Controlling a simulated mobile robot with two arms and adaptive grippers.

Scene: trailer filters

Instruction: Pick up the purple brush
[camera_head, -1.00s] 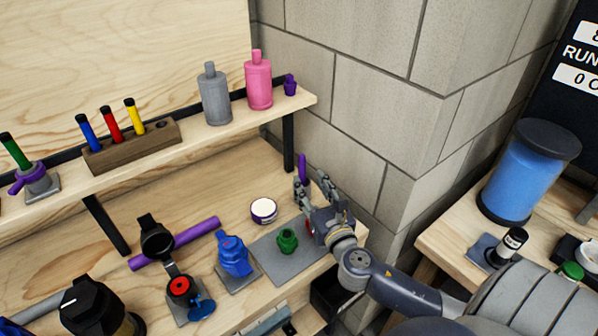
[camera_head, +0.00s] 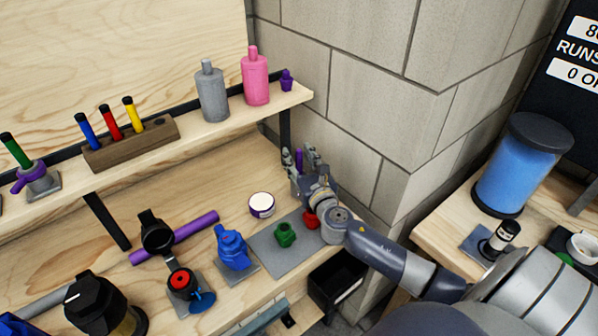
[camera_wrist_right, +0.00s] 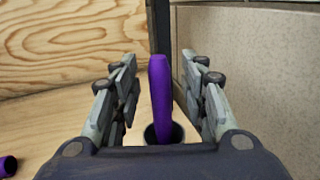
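The purple brush (camera_head: 298,163) is mostly hidden by my right gripper in the head view. In the right wrist view, its purple handle (camera_wrist_right: 160,98) stands nearly upright, slightly tilted, in a small dark round holder (camera_wrist_right: 174,133). My right gripper (camera_head: 300,157) is at the back right of the workbench, by the wall corner. In the right wrist view, its fingers (camera_wrist_right: 160,85) are apart, one on each side of the handle, with a gap visible on both sides. The brush's lower end is hidden in the holder. My left gripper is not in view.
The shelf (camera_head: 225,120) above holds a grey bottle (camera_head: 212,95) and a pink bottle (camera_head: 255,80). A white-topped jar (camera_head: 262,204), a green part (camera_head: 285,234) and a red part (camera_head: 310,219) are nearby. The block wall (camera_head: 345,150) is close on the right.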

